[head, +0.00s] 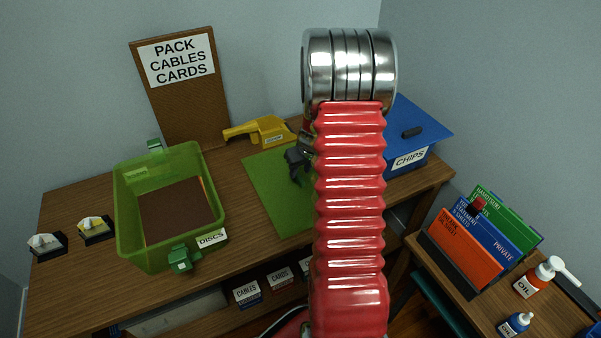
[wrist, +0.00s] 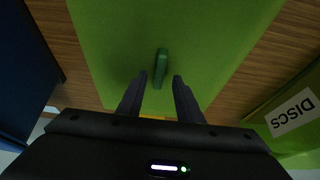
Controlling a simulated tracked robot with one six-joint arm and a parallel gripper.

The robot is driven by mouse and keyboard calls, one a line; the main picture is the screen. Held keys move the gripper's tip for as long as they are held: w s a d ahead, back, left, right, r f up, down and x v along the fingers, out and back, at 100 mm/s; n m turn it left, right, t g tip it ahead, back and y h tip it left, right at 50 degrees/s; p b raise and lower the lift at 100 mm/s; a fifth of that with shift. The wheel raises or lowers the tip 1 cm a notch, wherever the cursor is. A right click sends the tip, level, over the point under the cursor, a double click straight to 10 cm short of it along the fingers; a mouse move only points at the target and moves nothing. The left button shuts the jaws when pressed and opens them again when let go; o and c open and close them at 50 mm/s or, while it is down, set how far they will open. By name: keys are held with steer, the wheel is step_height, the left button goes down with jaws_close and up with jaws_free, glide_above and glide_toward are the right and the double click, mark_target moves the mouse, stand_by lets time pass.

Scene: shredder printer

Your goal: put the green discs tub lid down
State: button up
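The green discs tub lid (head: 268,188) appears to lie flat on the wooden desk, right of the tub, partly hidden by my arm. In the wrist view the lid (wrist: 205,45) fills the middle, with its dark green bar handle (wrist: 160,66) standing up. My gripper (wrist: 160,76) is open, its two fingertips on either side of the handle's near end with a gap at each side. In the head view my gripper (head: 297,162) shows over the lid beside my red arm sleeve. The green see-through tub (head: 138,238), labelled DISCS, stands open on the left, dark inside.
A blue CHIPS box (head: 408,160) with a blue lid stands right of my arm. A yellow scoop-like thing (head: 262,131) lies behind the green lid. A brown sign board (head: 180,100) leans at the back. A side table with folders (head: 470,240) and bottles is at the right.

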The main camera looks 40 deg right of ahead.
steer(key=d+v, duration=0.1)
steer(key=v, duration=0.7)
steer(key=shift+s+a+r, duration=0.15)
steer(key=shift+a+r, duration=0.15)
steer(key=shift+a, duration=0.25)
steer(key=s+a+r+n, duration=0.1)
steer(key=a+r, duration=0.6)
steer(key=a, duration=0.4)
steer(key=s+a+r+n, duration=0.1)
steer(key=s+a+r, duration=0.1)
steer(key=a+r, duration=0.7)
steer(key=s+a+r+n+t+y, duration=0.1)
steer(key=s+a+r, duration=0.2)
steer(key=s+a, duration=1.1)
steer(key=shift+s+a, duration=0.2)
steer(key=shift+a, duration=0.55)
